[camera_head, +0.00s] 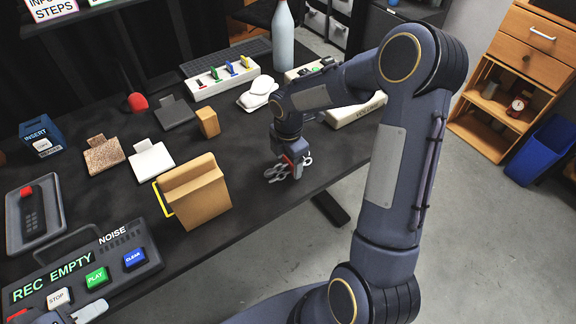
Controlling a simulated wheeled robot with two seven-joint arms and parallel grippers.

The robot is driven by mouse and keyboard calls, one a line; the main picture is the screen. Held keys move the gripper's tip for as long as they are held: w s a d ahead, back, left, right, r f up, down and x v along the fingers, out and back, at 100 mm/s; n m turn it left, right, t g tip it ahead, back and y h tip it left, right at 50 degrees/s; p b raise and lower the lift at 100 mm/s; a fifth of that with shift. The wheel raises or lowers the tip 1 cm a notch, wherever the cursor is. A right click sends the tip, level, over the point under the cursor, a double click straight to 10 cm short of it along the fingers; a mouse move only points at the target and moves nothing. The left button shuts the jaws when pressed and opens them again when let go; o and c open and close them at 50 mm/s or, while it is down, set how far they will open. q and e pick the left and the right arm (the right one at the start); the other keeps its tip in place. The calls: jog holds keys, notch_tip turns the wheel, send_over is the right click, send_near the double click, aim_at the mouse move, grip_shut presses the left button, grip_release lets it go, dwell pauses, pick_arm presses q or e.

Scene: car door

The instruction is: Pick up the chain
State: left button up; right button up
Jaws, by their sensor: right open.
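The chain (276,173) is a small cluster of grey metal links near the front edge of the black table. My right gripper (291,167) reaches down over it from the right. Its fingers are open and low among the links, and links show on both sides of them. I cannot tell whether the fingers touch the chain. The gripper hides part of the chain. My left gripper (62,315) shows only in part at the bottom left corner, in front of the recorder panel, and its fingers are not clear.
A tan box (195,192) with a yellow edge stands left of the chain. A small wooden block (207,122), a white computer mouse (259,94) and a switch board (220,82) lie behind. The recorder panel (130,262) is at front left. Bare tabletop surrounds the chain's left side.

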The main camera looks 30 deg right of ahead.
jog(key=shift+f, duration=0.25)
jog(key=c, duration=1.3)
jog(key=shift+r, duration=0.1)
jog(key=shift+r, duration=0.5)
notch_tip(320, 180, up, 3)
jog(key=shift+f, duration=0.2)
jog(key=s+a+r+p, duration=0.1)
jog(key=s+a+r, duration=0.1)
jog(key=s+r, duration=0.4)
jog(key=s+a+r, duration=0.1)
jog(key=s+r, duration=0.3)
jog(key=s, duration=0.4)
jog(key=a, duration=0.5)
jog(key=a+r+p, duration=0.1)
jog(key=a, duration=0.4)
jog(key=a+r+p, duration=0.1)
jog(key=a, duration=0.5)
jog(key=shift+w+r, duration=0.25)
jog(key=shift+w, duration=0.05)
